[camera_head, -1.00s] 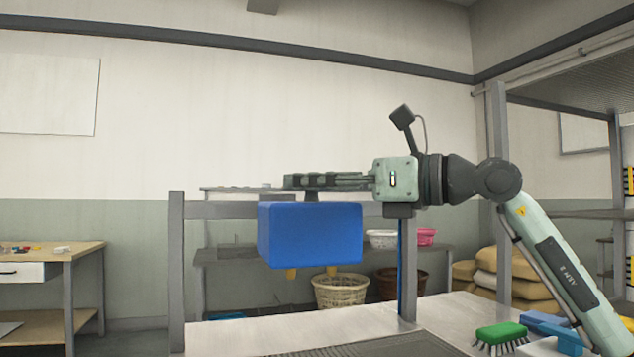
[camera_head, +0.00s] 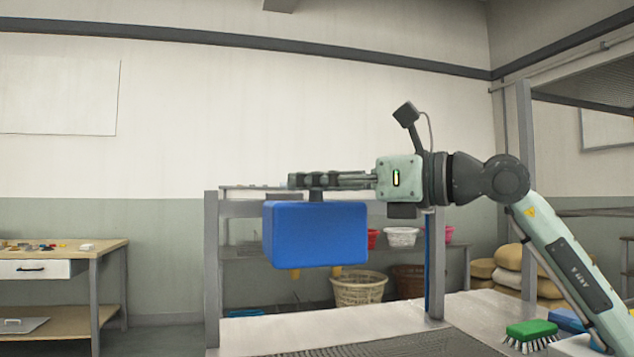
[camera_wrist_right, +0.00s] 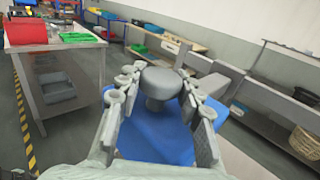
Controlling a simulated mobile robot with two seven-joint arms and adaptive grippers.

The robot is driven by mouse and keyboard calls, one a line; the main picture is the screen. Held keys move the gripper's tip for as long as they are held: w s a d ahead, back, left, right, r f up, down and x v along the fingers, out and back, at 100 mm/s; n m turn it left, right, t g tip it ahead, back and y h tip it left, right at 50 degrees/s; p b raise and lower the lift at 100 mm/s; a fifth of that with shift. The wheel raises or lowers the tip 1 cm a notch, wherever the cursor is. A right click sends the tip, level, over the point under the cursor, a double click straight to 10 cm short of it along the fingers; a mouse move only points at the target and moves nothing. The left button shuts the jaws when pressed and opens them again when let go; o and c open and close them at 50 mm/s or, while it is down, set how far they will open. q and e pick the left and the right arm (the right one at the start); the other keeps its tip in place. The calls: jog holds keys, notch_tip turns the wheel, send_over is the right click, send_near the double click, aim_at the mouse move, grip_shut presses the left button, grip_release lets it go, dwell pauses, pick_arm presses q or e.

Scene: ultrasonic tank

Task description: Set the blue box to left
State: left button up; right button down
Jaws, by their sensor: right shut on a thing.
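The blue box (camera_head: 318,236) hangs in the air in the middle of the head view, above the steel-topped table. My right gripper (camera_head: 306,181) reaches in from the right and is shut on the dark knob on top of the box. In the right wrist view the fingers (camera_wrist_right: 160,88) close around this rounded grey knob (camera_wrist_right: 160,80), with the blue box (camera_wrist_right: 155,138) below. Small yellowish feet show under the box. My left gripper is not in view.
A pale tabletop (camera_head: 350,323) with a dark ribbed area lies below the box. A green brush (camera_head: 531,330) lies at its right. A metal frame post (camera_head: 211,270) stands left of the box. A wooden workbench (camera_head: 95,252) stands farther left, with free floor between.

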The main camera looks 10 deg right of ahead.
jog(key=c, duration=1)
grip_release()
jog(key=shift+a, duration=0.35)
jog(key=shift+d, duration=0.1)
jog(key=shift+s+d, duration=0.2)
jog(key=shift+d, duration=0.05)
jog(key=v, duration=1.1)
jog(key=shift+s+d, duration=0.1)
jog(key=shift+s, duration=0.1)
